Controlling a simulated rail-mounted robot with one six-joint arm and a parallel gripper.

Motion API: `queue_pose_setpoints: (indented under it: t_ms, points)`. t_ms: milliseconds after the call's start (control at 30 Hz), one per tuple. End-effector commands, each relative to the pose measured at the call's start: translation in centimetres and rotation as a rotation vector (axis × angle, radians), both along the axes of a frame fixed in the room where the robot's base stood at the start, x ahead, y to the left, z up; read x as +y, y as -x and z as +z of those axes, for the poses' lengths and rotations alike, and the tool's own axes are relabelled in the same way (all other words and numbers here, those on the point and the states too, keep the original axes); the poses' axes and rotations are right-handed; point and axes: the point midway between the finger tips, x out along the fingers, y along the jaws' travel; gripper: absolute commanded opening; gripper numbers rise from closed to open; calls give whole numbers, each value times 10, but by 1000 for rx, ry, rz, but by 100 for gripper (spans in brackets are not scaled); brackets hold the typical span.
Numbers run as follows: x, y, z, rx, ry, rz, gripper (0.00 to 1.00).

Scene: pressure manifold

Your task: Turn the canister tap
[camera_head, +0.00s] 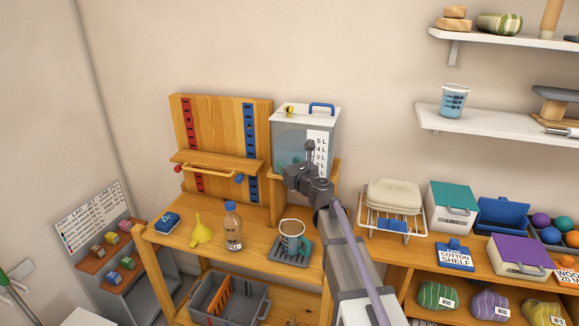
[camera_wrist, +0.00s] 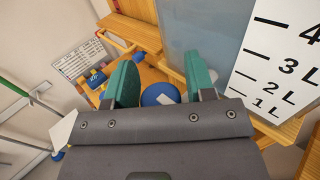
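The canister (camera_head: 296,132) is a clear tank with a white lid, a blue handle and a litre scale, standing on a wooden ledge. In the wrist view its wall (camera_wrist: 205,30) and scale fill the upper right. My gripper (camera_head: 300,172) is at the canister's lower front and covers that part in the head view. In the wrist view my gripper (camera_wrist: 161,85) is open, its teal fingers apart. A round blue piece (camera_wrist: 160,94) with a white patch, apparently the tap, shows between the fingers. I cannot tell whether they touch it.
A wooden peg board (camera_head: 226,130) is at left. A wire rack (camera_head: 392,222) stands right of my arm.

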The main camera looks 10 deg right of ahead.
Motion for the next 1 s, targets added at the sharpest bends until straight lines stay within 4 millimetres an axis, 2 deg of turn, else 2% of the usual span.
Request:
queue_pose_setpoints:
  t_ms: [100, 367, 533, 800, 900, 1000]
  points:
    - [0, 0, 0, 0, 0, 0, 58]
    - [-1, 3, 0, 0, 0, -1, 58]
    - [-8, 28, 0, 0, 0, 0, 58]
    - [-30, 91, 0, 0, 0, -2, 58]
    - [-34, 102, 0, 0, 0, 0, 58]
    - [-35, 103, 0, 0, 0, 0, 58]
